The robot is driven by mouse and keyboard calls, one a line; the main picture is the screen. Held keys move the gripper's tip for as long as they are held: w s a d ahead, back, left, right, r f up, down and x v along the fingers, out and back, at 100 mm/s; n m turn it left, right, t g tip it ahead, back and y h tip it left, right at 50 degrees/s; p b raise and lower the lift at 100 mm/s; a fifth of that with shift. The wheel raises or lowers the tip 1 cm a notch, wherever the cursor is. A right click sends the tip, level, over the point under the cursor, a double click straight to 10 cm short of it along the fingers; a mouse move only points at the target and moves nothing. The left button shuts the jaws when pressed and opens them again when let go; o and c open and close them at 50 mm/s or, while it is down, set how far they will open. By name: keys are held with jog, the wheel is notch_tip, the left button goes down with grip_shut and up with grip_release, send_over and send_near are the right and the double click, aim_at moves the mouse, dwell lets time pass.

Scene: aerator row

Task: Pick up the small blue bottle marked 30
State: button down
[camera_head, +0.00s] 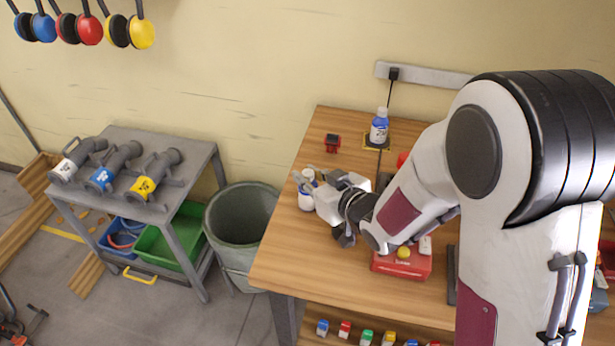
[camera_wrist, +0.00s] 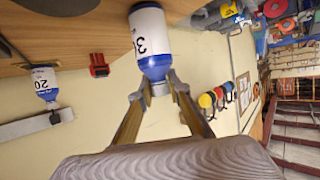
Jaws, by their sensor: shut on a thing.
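A white-labelled bottle with blue ends (camera_wrist: 150,42) shows a 3 and part of another digit in the wrist view, consistent with 30. It shows near the table's left edge in the head view (camera_head: 306,201), partly hidden by my gripper. My gripper (camera_wrist: 157,92) is shut on its neck and cap end, one finger on each side. The head view shows my gripper (camera_head: 313,180) at the bottle's top. I cannot tell whether its base touches the table. A similar bottle marked 20 (camera_wrist: 44,84) stands at the back of the table (camera_head: 380,130).
The wooden table (camera_head: 285,262) carries a small red device (camera_head: 333,143) and a red box (camera_head: 402,264) with a yellow ball on it. A grey bin (camera_head: 240,225) stands left of the table. Several small coloured items sit on the lower shelf. The table's front left is clear.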

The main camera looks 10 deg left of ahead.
jog(key=shift+r, duration=4.8)
